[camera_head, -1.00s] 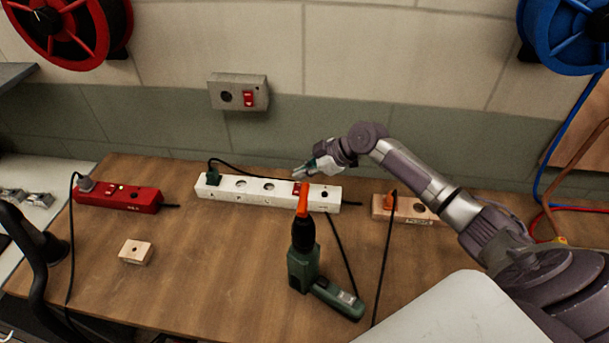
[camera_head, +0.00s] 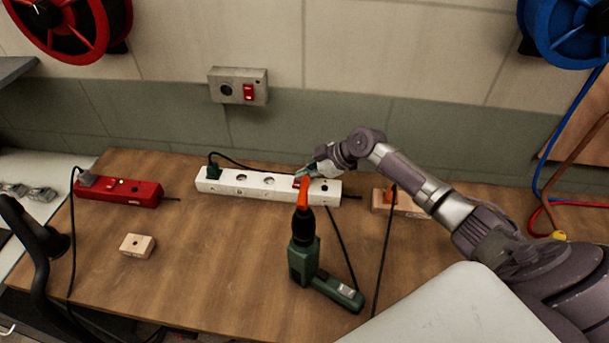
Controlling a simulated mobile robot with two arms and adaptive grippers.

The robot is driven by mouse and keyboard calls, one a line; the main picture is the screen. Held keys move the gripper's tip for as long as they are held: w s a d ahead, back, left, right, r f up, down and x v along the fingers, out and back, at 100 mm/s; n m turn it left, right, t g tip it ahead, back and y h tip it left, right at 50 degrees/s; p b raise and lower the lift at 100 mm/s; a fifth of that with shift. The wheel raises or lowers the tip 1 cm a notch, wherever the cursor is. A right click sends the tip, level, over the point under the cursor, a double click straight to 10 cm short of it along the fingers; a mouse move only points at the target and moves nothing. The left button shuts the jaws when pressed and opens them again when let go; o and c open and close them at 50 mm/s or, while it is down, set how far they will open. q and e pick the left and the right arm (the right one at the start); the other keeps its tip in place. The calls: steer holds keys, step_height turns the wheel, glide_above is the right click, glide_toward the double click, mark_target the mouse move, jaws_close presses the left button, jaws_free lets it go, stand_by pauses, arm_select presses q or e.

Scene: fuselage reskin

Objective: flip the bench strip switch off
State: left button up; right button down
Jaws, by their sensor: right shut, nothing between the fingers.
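The white power strip (camera_head: 222,185) lies along the back of the wooden bench, with a dark green plug (camera_head: 214,169) in its left end. Its red switch (camera_head: 297,181) is near the right part of the strip, partly hidden by my gripper and the orange drill tip. My right gripper (camera_head: 301,175) is shut and empty, its fingertips right at the switch. I cannot tell whether they touch it. My left gripper is not in view.
A red strip (camera_head: 140,194) is at left, a wooden strip (camera_head: 411,206) at right. A small wooden block (camera_head: 137,245) lies front left. A grey box with a red switch (camera_head: 238,87) is on the wall.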

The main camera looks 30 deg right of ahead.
steer(key=shift+s+f, duration=0.15)
steer(key=shift+s+a+p, duration=0.2)
steer(key=shift+s+p, duration=0.05)
steer(key=shift+p, duration=0.2)
steer(key=shift+s+a, duration=0.25)
steer(key=shift+s, duration=0.1)
steer(key=shift+w, duration=0.1)
